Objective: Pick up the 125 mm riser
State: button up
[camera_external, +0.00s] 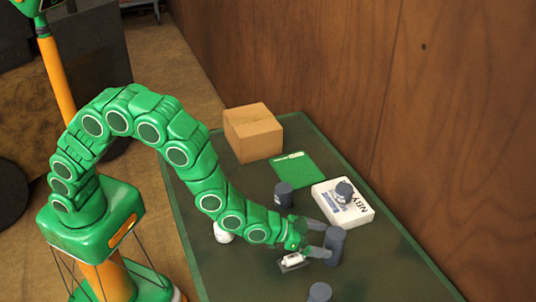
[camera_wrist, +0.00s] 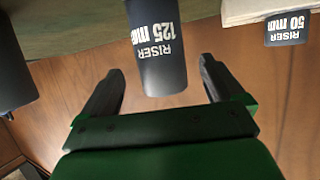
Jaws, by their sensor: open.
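The 125 mm riser (camera_external: 335,246) is a dark grey-blue cylinder standing upright on the green-topped bench. In the wrist view, the riser (camera_wrist: 158,62) shows its white "RISER 125 mm" label. My gripper (camera_external: 319,241) is open, with its two fingers at the riser. In the wrist view, the riser's end appears between the fingertips of my gripper (camera_wrist: 161,68), with gaps visible on both sides. I cannot tell how deep it sits between them.
A 50 mm riser (camera_wrist: 287,27) rests on a white box (camera_external: 358,214). Other dark cylinders stand behind (camera_external: 283,194) and in front (camera_external: 320,292). A small white item (camera_external: 292,260) lies near my gripper. A cardboard box (camera_external: 252,132) and green sheet (camera_external: 298,170) lie farther back. A wooden wall borders the bench.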

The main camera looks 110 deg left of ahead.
aim_at(333, 240)
jog(key=shift+f+x, duration=0.25)
jog(key=shift+x, duration=1.65)
jog(key=shift+w+a+f, duration=0.2)
jog(key=shift+w+a, duration=0.1)
jog(key=shift+w, duration=0.2)
jog(key=c, duration=1.4)
